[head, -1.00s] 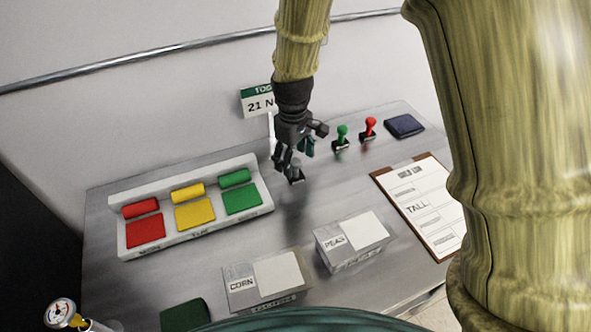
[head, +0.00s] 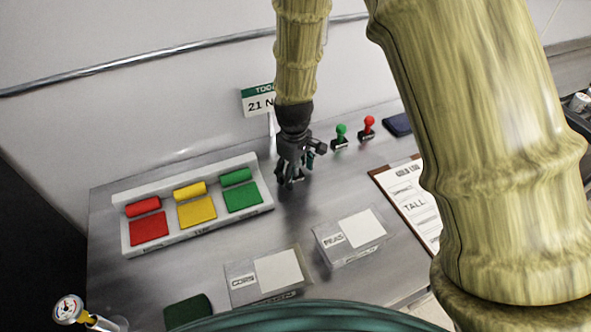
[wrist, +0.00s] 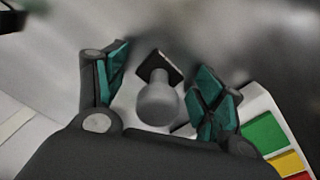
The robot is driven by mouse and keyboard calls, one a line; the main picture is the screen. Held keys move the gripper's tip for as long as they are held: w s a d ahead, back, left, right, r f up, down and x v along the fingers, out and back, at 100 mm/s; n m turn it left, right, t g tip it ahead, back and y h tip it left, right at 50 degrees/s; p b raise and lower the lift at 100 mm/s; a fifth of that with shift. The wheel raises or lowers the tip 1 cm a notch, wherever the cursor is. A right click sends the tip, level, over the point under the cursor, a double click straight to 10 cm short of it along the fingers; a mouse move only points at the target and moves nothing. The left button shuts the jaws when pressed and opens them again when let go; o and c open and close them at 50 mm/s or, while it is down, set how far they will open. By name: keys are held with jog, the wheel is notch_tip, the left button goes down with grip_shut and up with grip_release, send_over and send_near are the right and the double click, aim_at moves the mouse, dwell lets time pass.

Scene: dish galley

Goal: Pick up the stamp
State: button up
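A stamp with a grey rounded handle and a dark, square base (wrist: 157,103) stands between the fingers of my gripper (wrist: 160,88) in the wrist view. The fingers are spread, one on each side of the handle, with gaps showing, so my gripper is open. In the head view my gripper (head: 291,177) is low over the counter and mostly hides this stamp. Two other stamps stand to the right, one with a green handle (head: 341,134) and one with a red handle (head: 368,126).
A white tray (head: 130,248) with red, yellow and green pads is left of my gripper. Boxes labelled CORN (head: 240,294) and PEAS (head: 332,256) stand in front. A clipboard (head: 385,191), dark blue pad (head: 398,124) and date sign (head: 258,101) are nearby.

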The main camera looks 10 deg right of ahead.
jog(key=c, duration=1.1)
jog(key=shift+o, duration=0.2)
jog(key=shift+r, duration=0.1)
jog(key=shift+r+b, duration=1.05)
jog(key=shift+r, duration=3.9)
jog(key=shift+o, duration=1)
